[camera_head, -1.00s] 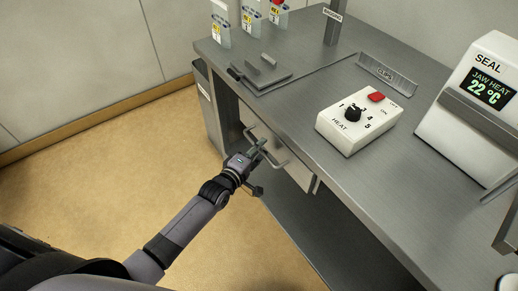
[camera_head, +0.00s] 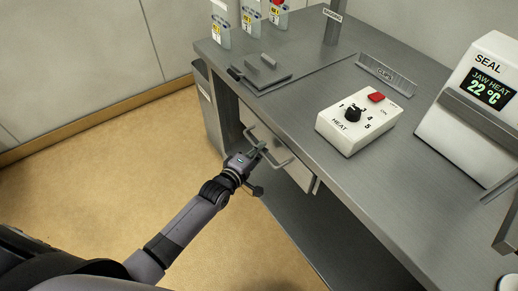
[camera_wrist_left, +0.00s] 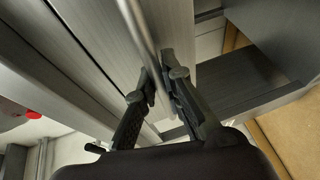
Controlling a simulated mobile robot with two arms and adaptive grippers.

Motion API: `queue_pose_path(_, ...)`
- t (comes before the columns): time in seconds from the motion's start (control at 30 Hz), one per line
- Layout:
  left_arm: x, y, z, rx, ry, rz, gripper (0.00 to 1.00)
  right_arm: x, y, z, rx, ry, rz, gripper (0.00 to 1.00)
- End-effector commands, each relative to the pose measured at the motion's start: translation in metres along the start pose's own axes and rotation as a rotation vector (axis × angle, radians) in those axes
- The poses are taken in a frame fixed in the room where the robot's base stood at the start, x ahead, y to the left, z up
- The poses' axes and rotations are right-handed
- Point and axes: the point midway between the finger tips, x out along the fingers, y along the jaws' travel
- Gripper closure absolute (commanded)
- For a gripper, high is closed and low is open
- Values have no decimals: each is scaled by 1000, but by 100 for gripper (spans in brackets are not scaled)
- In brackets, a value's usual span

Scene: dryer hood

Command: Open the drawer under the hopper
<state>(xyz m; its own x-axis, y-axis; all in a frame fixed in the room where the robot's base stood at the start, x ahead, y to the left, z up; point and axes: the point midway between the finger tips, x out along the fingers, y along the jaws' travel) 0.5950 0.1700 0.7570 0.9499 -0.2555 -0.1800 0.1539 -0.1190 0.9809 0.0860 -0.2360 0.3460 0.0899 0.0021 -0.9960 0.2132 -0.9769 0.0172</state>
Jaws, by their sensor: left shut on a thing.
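The drawer (camera_head: 296,173) is under the grey workbench, with its front facing my arm. It stands slightly out from the bench front, and its bar handle (camera_head: 280,159) runs across the front. My left gripper (camera_head: 260,151) is shut on the bar handle. In the left wrist view the handle (camera_wrist_left: 137,27) runs down between the two fingers (camera_wrist_left: 160,82). The fingers hide the gripped part of the bar. The hopper is not clearly in view. My right gripper is not in view.
The steel bench top (camera_head: 290,110) lies above the drawer. On it are a white heat control box (camera_head: 352,130), a seal unit (camera_head: 475,110) and a dark flat plate (camera_head: 262,73). A grey bin (camera_head: 208,105) stands left of the drawer. The floor (camera_head: 110,170) in front is clear.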

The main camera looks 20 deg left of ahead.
Motion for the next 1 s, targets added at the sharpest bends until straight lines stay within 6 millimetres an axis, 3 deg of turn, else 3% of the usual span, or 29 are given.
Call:
queue_pose_path(0.57, -7, -2, -3, 5, 0, -3, 100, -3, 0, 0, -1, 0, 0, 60)
queue_pose_path(0.77, -33, -7, -14, 6, 0, -6, 100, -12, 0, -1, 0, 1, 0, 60)
queue_pose_path(1.0, -83, -18, -34, 8, -2, -9, 100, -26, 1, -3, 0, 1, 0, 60)
